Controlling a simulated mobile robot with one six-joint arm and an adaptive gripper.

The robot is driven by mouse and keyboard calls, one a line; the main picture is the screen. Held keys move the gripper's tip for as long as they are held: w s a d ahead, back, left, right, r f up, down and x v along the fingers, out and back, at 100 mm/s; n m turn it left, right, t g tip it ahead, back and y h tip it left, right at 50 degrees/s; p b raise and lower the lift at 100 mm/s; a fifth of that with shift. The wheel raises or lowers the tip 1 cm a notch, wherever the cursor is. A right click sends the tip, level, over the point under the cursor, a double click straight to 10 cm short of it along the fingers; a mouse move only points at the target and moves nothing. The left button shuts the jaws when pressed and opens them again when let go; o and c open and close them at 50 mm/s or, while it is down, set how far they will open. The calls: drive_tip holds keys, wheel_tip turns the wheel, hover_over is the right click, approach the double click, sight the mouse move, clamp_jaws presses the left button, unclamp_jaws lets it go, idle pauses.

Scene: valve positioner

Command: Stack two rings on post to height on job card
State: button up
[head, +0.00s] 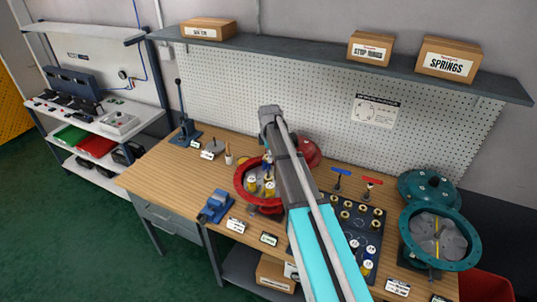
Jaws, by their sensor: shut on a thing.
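A dark tray (376,237) on the bench holds several brass-coloured rings (347,204) and several white-topped round parts. A red round housing (241,188) stands left of my arm, with yellow and white parts (269,187) inside it. I cannot make out which part in it is the post. A paper sheet (375,110) with a drawing hangs on the pegboard, and small cards lie on the bench (236,225). Their writing is too small to read. My arm crosses the middle of the view and hides part of the tray and the red housing. My gripper does not show.
A teal housing (440,240) stands open at the right end of the bench, with its teal cover (428,187) behind. A blue vise (216,206) and a lever press (185,128) are at the left. Boxes (446,58) stand on the overhead shelf.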

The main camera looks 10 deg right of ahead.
drive_tip(key=shift+f, duration=0.15)
drive_tip(key=shift+f+b, duration=2.2)
drive_tip(key=shift+b, duration=0.2)
drive_tip(key=shift+f+b, duration=2.3)
drive_tip(key=o, duration=1.2)
drive_tip(key=shift+o, duration=0.2)
drive_tip(key=shift+r, duration=0.15)
